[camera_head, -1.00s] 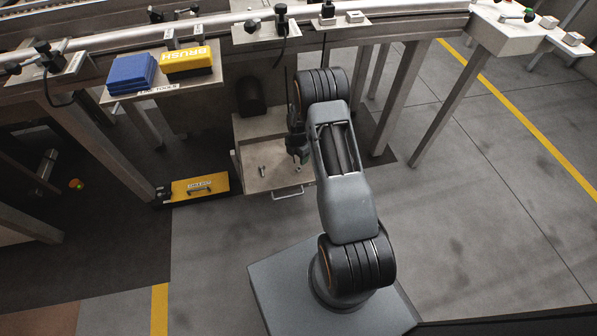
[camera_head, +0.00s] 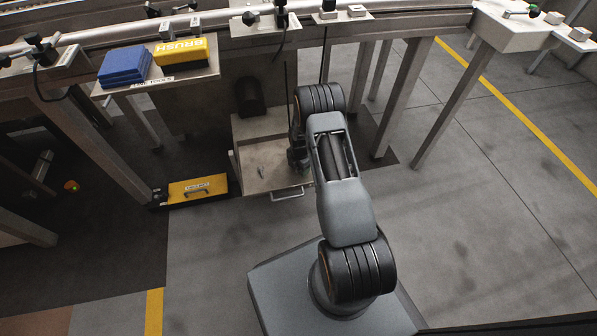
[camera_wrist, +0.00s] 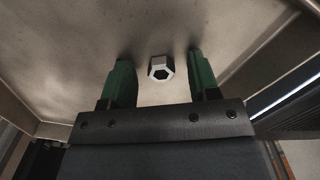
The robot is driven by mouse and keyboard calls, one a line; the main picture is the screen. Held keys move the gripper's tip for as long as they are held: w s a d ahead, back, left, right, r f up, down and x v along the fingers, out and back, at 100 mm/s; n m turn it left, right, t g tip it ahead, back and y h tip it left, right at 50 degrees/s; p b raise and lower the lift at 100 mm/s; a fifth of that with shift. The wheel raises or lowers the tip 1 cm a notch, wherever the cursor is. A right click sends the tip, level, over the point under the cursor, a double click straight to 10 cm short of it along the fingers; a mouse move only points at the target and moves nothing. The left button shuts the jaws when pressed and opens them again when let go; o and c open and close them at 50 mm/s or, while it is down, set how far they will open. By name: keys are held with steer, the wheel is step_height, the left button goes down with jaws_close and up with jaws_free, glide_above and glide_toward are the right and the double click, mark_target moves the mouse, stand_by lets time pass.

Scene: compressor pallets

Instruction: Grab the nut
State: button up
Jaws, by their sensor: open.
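The nut (camera_wrist: 161,68) is a small pale metal hexagon with a dark hole. In the wrist view it lies on the bare floor of an open drawer (camera_head: 248,178). My gripper (camera_wrist: 160,72) is open, with its two green fingers one on each side of the nut and a gap to each. In the head view my gripper (camera_head: 299,160) reaches down into the right part of the drawer, and the nut is hidden there.
The drawer's walls (camera_wrist: 35,127) rise close around my gripper. A yellow case (camera_head: 198,188) stands on the floor to the left. A blue block (camera_head: 124,66) and a yellow brush box (camera_head: 180,55) sit on a shelf above. A conveyor bench runs overhead.

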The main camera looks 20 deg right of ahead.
steer(key=shift+c, duration=0.4)
steer(key=c, duration=0.9)
steer(key=shift+r, duration=0.1)
steer(key=shift+c, duration=0.2)
